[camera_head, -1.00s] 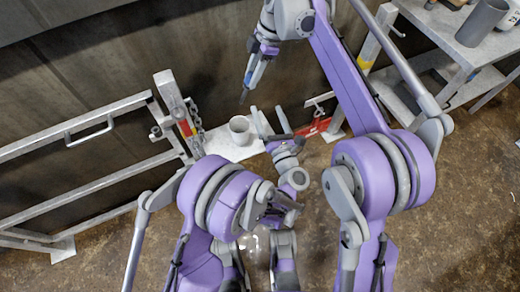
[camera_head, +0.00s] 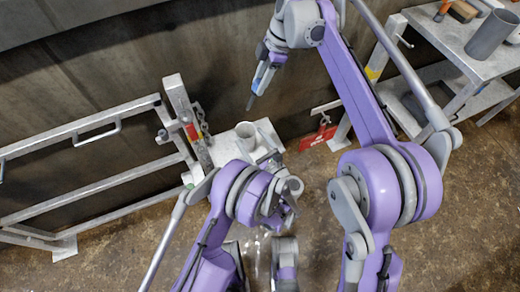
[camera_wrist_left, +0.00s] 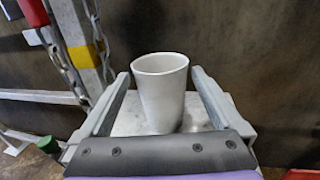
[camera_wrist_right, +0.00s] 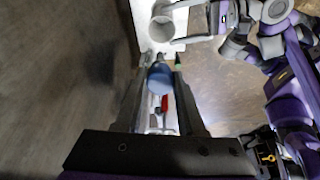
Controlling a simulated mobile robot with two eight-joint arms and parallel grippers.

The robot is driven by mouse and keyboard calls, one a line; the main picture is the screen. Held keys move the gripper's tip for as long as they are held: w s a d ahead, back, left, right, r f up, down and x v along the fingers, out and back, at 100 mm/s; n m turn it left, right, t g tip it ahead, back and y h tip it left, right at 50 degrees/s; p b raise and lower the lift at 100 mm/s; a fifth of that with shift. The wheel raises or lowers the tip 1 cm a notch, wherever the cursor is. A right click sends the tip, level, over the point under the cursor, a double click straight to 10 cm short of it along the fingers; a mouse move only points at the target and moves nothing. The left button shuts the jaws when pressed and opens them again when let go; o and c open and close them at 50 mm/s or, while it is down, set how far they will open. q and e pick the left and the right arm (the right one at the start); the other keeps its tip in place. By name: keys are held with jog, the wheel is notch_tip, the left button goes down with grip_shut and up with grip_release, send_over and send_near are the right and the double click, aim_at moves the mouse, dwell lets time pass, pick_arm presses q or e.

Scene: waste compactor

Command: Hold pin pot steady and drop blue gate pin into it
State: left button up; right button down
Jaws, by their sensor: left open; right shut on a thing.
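The pale grey pin pot (camera_head: 246,131) stands upright on a small light-coloured shelf (camera_head: 225,149). In the left wrist view the pot (camera_wrist_left: 162,95) is between the fingers of my left gripper (camera_wrist_left: 160,76), which is open with a gap on each side. In the head view my left gripper (camera_head: 266,152) is low beside the pot, partly hidden by its arm. My right gripper (camera_head: 269,62) is shut on the blue gate pin (camera_head: 261,79), above and slightly right of the pot, with the pin's dark end pointing down. The right wrist view also shows the pin (camera_wrist_right: 160,78) and the pot (camera_wrist_right: 162,27).
A post with a chain (camera_head: 184,112) stands just left of the shelf, joined to a metal rail gate (camera_head: 85,130). A red plate (camera_head: 318,138) hangs to the right. A metal bench (camera_head: 480,55) holding a grey cylinder (camera_head: 490,35) is at upper right. A wall is behind.

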aim_at(241, 126)
pick_arm(q)
jog(key=shift+x, duration=2)
jog(key=shift+c, duration=0.3)
jog(key=c, duration=0.9)
jog(key=shift+c, duration=0.2)
pick_arm(e)
notch_tip(241, 126, down, 16)
jog(key=a, duration=0.1)
jog(key=shift+s+a, duration=0.2)
jog(key=shift+s, duration=0.15)
jog(key=shift+r, duration=0.1)
jog(key=shift+c, duration=2.2)
grip_release()
